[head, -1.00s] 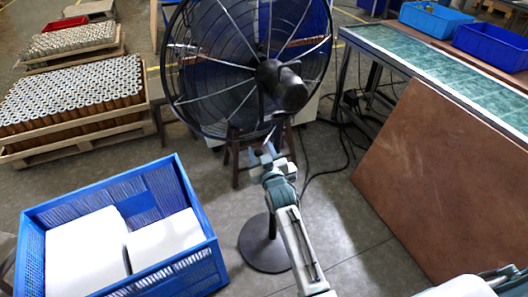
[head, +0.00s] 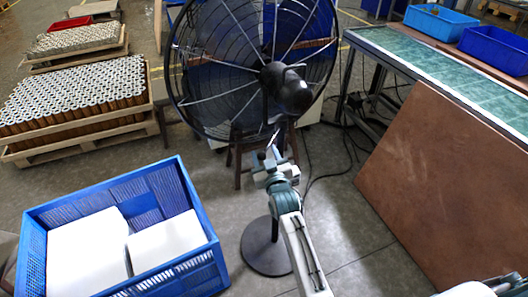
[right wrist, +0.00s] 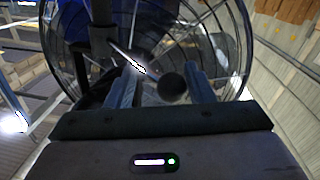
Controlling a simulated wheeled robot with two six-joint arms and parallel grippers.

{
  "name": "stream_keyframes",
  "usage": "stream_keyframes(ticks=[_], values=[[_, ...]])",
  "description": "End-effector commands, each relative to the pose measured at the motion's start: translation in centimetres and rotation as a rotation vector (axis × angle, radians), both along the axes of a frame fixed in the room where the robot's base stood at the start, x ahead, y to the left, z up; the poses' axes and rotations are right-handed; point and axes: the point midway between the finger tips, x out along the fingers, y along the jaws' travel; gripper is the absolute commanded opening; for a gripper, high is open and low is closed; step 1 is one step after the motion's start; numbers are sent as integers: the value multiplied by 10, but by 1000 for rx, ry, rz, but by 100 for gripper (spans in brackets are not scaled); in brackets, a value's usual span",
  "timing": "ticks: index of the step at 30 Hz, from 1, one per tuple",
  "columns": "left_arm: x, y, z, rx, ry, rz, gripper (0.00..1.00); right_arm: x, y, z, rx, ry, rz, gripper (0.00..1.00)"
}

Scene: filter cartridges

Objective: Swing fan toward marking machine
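The black fan (head: 285,88) stands on a round base (head: 267,247), with its wire cage seen from the motor side. My right gripper (head: 268,158) is just below the motor, near a thin pale stem hanging under it. In the right wrist view my right gripper (right wrist: 163,88) has its two fingers well apart, pointing at the fan. A dark round knob (right wrist: 173,88) and a bright metal rod appear between the fingers, with no clear contact. My left gripper is out of view. I cannot pick out the marking machine for certain; a blue shape is partly hidden behind the cage.
A blue crate (head: 205,218) with white blocks stands at left front. Pallets of cartridges (head: 75,95) are behind it. A brown panel (head: 440,175) leans at right beside a green-topped bench (head: 440,70) carrying blue bins. A wooden stool (head: 238,160) and cables are behind the fan.

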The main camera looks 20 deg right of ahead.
Motion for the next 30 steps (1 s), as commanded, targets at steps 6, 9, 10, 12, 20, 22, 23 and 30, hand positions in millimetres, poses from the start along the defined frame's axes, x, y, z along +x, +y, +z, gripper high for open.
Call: stream_keyframes(ticks=[6,9,10,12,20,22,23,30], values=[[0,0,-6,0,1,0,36,-44,1,0,2,-4,0,48],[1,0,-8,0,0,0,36,-63,2,1,2,-6,0,48],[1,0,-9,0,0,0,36,-68,2,1,2,-6,-1,48],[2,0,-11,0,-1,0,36,-78,2,2,1,-7,-1,48],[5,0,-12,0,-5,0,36,-95,2,5,-1,-11,0,48],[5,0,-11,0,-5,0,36,-95,2,5,-1,-12,0,48],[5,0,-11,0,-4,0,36,-95,2,5,-1,-11,0,48],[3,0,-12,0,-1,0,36,-95,2,5,-1,-11,0,48]])
